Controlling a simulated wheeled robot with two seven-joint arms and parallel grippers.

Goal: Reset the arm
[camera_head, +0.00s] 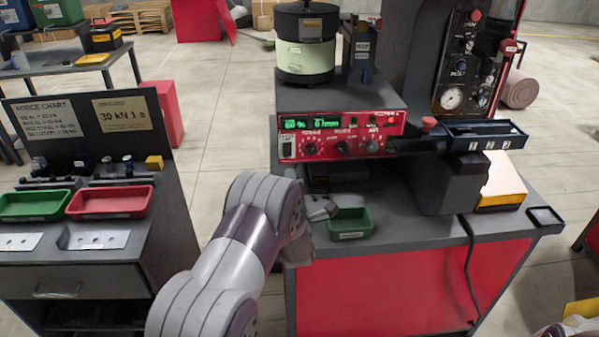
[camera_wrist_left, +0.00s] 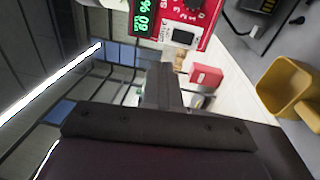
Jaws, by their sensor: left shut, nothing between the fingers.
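My left arm comes in from the lower left in the head view. My left gripper (camera_head: 322,209) is at the left edge of the red-fronted workbench (camera_head: 400,285), just left of a small green tray (camera_head: 350,224). It is partly hidden by my own wrist. In the left wrist view my left gripper (camera_wrist_left: 163,85) shows its fingers together with nothing between them. The red control panel (camera_head: 342,136) with green displays is beyond the gripper; it also shows in the left wrist view (camera_wrist_left: 188,18). My right gripper is not in view.
A bowl feeder (camera_head: 305,45) stands on the controller housing. A black machine with a gauge (camera_head: 451,98) and a black rail (camera_head: 485,134) is at right. A dark cabinet (camera_head: 100,262) with a red tray (camera_head: 110,201) is at left. Open floor separates the cabinet and workbench.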

